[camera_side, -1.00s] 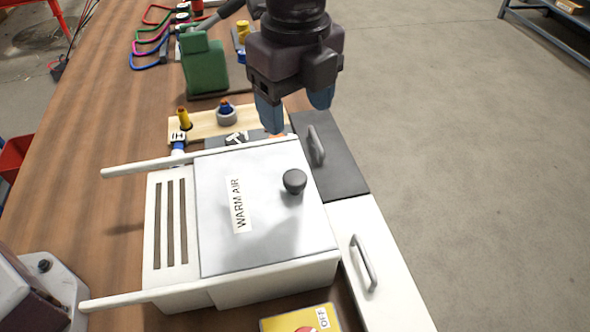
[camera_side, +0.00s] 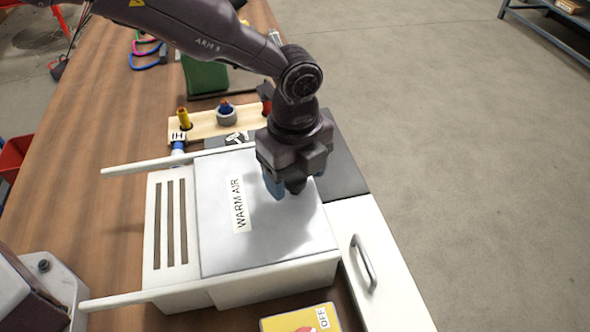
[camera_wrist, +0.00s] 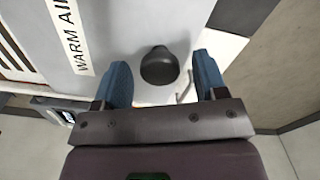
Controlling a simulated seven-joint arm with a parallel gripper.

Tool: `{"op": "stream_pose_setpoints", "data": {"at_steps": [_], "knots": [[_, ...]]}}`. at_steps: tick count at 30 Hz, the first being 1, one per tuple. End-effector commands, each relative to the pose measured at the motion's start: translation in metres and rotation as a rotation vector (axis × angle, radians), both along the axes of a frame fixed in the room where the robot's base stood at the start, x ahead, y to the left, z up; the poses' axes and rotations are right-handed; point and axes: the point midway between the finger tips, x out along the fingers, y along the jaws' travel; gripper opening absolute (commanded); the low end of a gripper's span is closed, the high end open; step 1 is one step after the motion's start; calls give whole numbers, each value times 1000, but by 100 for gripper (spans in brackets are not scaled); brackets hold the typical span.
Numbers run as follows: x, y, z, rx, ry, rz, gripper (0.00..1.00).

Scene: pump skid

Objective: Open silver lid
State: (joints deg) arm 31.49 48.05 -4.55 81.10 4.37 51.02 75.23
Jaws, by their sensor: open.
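The silver lid (camera_side: 270,235) lies flat and closed on a white box, with a "WARM AIR" label at its left. Its round dark knob (camera_wrist: 159,66) shows in the wrist view, ahead of and between the fingertips. In the side view the knob is hidden behind my gripper (camera_side: 285,190). My gripper points down over the lid at the knob. In the wrist view its two blue fingers (camera_wrist: 162,75) are apart, one on each side of the knob, with nothing held. I cannot tell whether a finger touches the knob or the lid.
Two pale rails (camera_side: 150,293) stick out left from the white box (camera_side: 160,235). A white panel with a grey handle (camera_side: 363,262) is at the right. A yellow OFF switch plate (camera_side: 300,320) is in front. A wooden rack (camera_side: 205,125) with fittings stands behind.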

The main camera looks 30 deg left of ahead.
Motion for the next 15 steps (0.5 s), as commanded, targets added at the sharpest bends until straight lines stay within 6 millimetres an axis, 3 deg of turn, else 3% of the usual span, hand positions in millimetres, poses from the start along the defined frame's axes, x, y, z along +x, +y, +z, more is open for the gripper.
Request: {"op": "stream_pose_setpoints", "data": {"at_steps": [6,8,15], "knots": [[0,0,-1,0,0,0,66],[0,0,0,0,0,0,54],[0,0,0,0,0,0,0]]}}
